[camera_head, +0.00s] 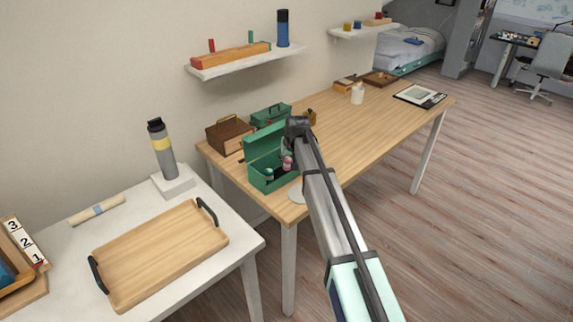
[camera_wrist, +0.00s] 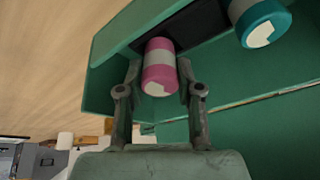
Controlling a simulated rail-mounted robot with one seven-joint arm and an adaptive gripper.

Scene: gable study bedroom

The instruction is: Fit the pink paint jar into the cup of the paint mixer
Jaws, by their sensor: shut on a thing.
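The pink paint jar (camera_wrist: 160,68) has a pale grey band and lies between the two fingers of my gripper (camera_wrist: 157,80) in the wrist view. My gripper is shut on it, inside or at the mouth of the open green box (camera_wrist: 110,85). In the head view the pink jar (camera_head: 287,163) shows at the green box (camera_head: 262,184), below the end of my arm, which hides part of the box. I cannot make out the paint mixer or its cup for certain in either view.
A teal jar (camera_wrist: 262,22) sits close to the right of the pink one. The green box's raised lid (camera_head: 265,138) stands behind. A brown case (camera_head: 229,134) and another green box (camera_head: 270,114) are near. The wooden desk (camera_head: 355,135) is clear in the middle.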

